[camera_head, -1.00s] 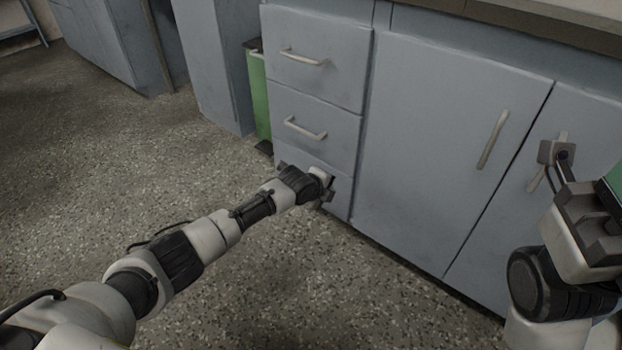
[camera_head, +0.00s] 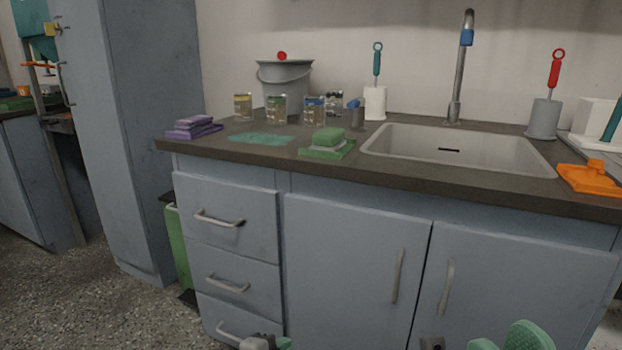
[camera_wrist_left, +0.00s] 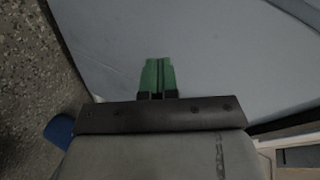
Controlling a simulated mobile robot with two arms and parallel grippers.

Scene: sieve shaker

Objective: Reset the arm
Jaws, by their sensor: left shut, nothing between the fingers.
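My left gripper (camera_head: 284,343) shows at the bottom edge of the head view, low in front of the drawers. In the left wrist view its green fingers (camera_wrist_left: 159,75) are together with nothing between them. A grey-blue panel (camera_wrist_left: 200,45) fills most of the view beyond them. Rounded green parts (camera_head: 527,336) at the bottom right of the head view seem to belong to my right gripper. They are cut off by the frame, so its opening cannot be judged.
The grey-blue cabinet (camera_head: 355,260) has drawers (camera_head: 228,208) at left. A green bin (camera_head: 178,245) stands left of the drawers.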

